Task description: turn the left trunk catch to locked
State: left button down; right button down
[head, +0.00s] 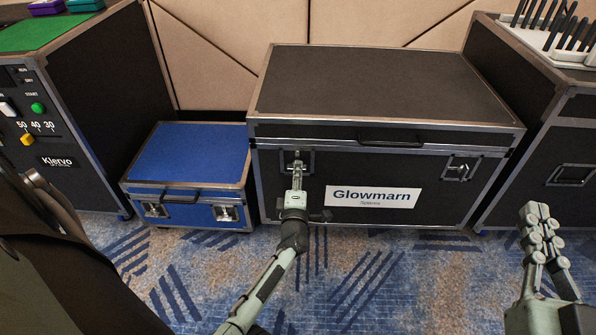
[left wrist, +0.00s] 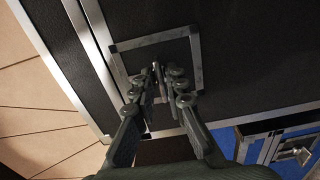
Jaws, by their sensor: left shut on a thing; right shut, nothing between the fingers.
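The black trunk (head: 384,88) with metal edges and a "Glowmarn" label stands closed in the middle of the head view. Its left catch (head: 307,158) is partly hidden by my left gripper (head: 297,166). The left wrist view shows the catch's square metal plate (left wrist: 123,45), with my left gripper (left wrist: 162,77) shut on the catch's small turning piece (left wrist: 156,67). How far the piece is turned is hard to tell. The right catch (head: 461,168) is free on the trunk's front. My right gripper (head: 536,220) is shut and empty at the lower right, apart from the trunk.
A smaller blue case (head: 189,158) stands left of the trunk. A black cabinet with buttons (head: 98,100) is at the far left, and another black case (head: 562,135) is at the right. Patterned carpet (head: 375,270) lies clear in front.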

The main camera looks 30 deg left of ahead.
pick_arm(q)
jog(key=shift+w+a+r, duration=0.2)
jog(key=shift+r, duration=0.05)
jog(key=c, duration=1.7)
grip_release()
jog(key=shift+f, duration=0.1)
jog(key=shift+d+f, duration=0.1)
jog(key=shift+f, duration=0.05)
